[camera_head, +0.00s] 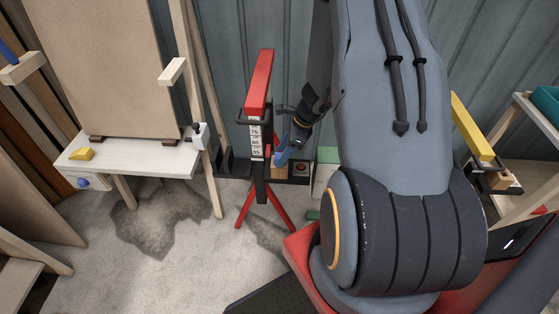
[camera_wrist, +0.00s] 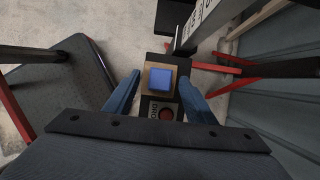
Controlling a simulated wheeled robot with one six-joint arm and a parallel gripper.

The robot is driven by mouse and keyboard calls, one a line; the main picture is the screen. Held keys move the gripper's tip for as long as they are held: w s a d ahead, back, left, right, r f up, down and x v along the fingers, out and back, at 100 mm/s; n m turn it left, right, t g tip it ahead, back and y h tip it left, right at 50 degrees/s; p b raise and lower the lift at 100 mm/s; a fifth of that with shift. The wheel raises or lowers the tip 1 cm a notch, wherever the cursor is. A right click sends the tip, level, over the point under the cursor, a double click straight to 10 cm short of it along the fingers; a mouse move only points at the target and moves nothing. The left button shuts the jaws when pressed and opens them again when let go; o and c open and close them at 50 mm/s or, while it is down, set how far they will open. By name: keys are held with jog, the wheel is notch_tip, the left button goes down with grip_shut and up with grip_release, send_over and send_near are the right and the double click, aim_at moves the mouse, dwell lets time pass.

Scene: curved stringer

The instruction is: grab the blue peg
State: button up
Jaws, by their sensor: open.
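The blue peg (camera_wrist: 160,78) shows in the wrist view as a blue square top, seated in a wooden block on a small black platform. My gripper (camera_wrist: 159,84) is open. Its two blue fingers stand apart, one on each side of the peg, with visible gaps between. I cannot tell how far above the peg the fingertips are. In the head view my gripper (camera_head: 282,156) points down over the wooden block (camera_head: 280,173), beside the red-topped stand. There the peg is hidden or cannot be told from the blue fingers.
A red button (camera_wrist: 166,114) sits on the same platform, close to the peg. The stand with a red bar (camera_head: 259,85) and number scale rises just left of my gripper. A white table (camera_head: 130,157) with a yellow piece (camera_head: 81,154) is at left. Grey wall panels stand behind.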

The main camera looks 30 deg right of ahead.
jog(key=shift+w+a+f, duration=0.1)
jog(key=shift+f, duration=0.15)
jog(key=shift+c, duration=0.3)
jog(key=c, duration=1.1)
jog(key=shift+o, duration=0.2)
jog(key=shift+r, duration=0.1)
